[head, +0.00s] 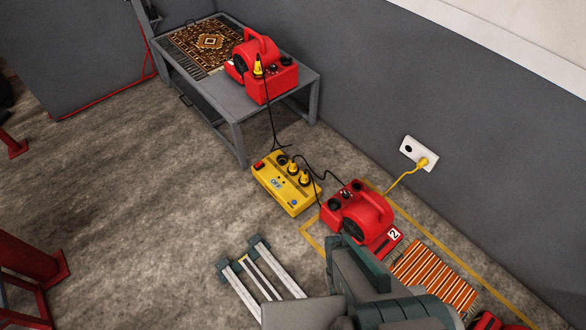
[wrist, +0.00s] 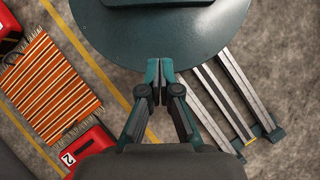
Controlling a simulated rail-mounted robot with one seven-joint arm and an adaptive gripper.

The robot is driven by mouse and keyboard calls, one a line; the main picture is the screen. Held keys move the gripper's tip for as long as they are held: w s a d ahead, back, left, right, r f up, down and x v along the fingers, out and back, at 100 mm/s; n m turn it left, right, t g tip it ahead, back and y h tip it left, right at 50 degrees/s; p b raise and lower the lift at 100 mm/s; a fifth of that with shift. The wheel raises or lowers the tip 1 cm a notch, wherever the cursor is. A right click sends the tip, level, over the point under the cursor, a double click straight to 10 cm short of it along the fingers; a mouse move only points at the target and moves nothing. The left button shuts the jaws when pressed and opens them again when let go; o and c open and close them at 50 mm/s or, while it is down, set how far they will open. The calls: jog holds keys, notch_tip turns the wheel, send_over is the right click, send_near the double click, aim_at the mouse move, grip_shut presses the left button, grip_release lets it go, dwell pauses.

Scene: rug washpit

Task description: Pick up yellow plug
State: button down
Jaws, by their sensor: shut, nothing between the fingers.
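Several yellow plugs show in the head view. One yellow plug (head: 422,164) sits in the white wall outlet (head: 407,141), with a yellow cord running down from it. Another yellow plug (head: 258,69) is on the red blower on the table. Two more stand in the yellow power box (head: 272,196) on the floor. My gripper (wrist: 159,68) is shut and empty in the wrist view, over a dark teal round surface. No plug shows in the wrist view. My arm fills the bottom of the head view, and the fingertips are hard to make out there.
A red blower (head: 351,211) stands on the floor beside the power box. A grey table (head: 210,100) holds a patterned rug and another red blower (head: 268,78). A striped orange mat (head: 435,274) lies near the wall. Open floor spreads at left.

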jog(key=c, duration=0.6)
grip_release()
